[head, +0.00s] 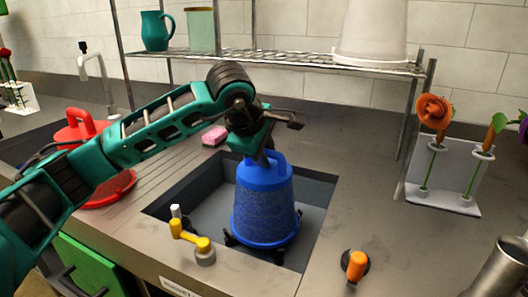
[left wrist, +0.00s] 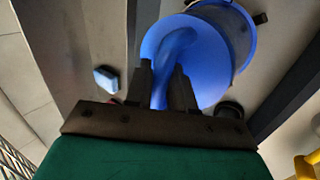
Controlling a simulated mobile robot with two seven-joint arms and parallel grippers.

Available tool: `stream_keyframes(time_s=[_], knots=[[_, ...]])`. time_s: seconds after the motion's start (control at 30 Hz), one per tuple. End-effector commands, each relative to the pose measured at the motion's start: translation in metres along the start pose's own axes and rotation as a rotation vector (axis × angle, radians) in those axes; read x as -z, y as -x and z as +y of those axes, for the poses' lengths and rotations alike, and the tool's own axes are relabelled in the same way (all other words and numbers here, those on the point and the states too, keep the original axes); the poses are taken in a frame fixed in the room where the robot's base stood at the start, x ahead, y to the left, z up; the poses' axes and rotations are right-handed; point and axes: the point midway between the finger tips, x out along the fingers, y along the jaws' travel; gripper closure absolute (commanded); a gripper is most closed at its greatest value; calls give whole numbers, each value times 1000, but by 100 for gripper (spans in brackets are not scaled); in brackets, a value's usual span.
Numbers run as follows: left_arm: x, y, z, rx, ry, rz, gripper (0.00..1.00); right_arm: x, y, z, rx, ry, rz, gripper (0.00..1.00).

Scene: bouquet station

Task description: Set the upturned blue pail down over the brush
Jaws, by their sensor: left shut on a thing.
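The blue pail (head: 265,205) is upturned, its wide rim down and its looped handle on top, within the sink opening. My left gripper (head: 264,157) is above it, shut on the handle. In the left wrist view the fingers (left wrist: 163,90) straddle the handle of the pail (left wrist: 206,62). Dark foot-like parts show around the pail's rim; I cannot tell whether the rim rests on anything. I cannot make out a brush for certain; whatever is under the pail is hidden. My right gripper is not in view.
A yellow-handled fitting (head: 188,237) stands at the sink's front edge, close left of the pail. An orange-topped piece (head: 356,265) stands on the counter at right. A pink sponge (head: 215,136) lies behind the sink. A flower stand (head: 446,185) is at right.

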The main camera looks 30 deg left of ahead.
Motion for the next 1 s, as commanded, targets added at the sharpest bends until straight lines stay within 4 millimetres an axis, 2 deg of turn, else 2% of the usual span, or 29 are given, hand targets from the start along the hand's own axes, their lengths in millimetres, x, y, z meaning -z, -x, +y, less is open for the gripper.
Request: stream_keyframes(time_s=[0.43,0.77,0.8,1.0], knots=[[0,-12,-8,-2,0,0,100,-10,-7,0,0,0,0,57],[0,-13,-8,-2,0,0,100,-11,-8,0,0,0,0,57],[0,-13,-8,-2,0,0,75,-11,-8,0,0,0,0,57],[0,-13,-8,-1,0,0,56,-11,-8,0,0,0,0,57]])
